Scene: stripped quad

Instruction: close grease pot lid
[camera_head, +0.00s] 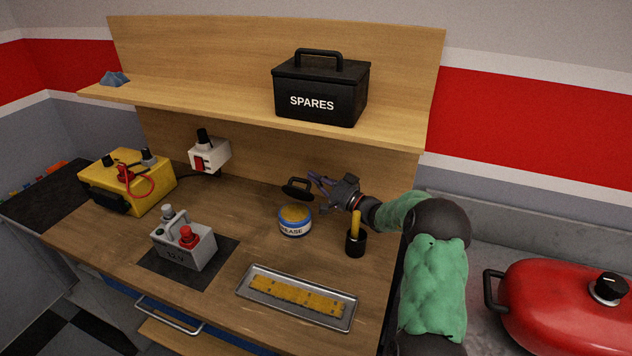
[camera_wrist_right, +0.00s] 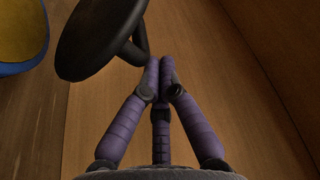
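The grease pot (camera_head: 294,222) is a small blue-and-white tin standing on the bench, open, with yellow grease showing at the top. Its black lid (camera_head: 298,188) is tilted up behind the pot, off its mouth. In the right wrist view the lid (camera_wrist_right: 95,35) is a dark disc with a handle, and part of the pot (camera_wrist_right: 22,35) shows at the left edge. My right gripper (camera_head: 318,181) is right of the lid. Its purple fingertips (camera_wrist_right: 160,64) are together beside the lid's handle, with nothing seen between them. Whether they touch the handle I cannot tell. My left gripper is not in view.
A black cup with a yellow handle (camera_head: 355,240) stands right of the pot, near my right arm. A metal tray (camera_head: 252,289) lies in front. A shelf (camera_head: 240,112) overhangs the back.

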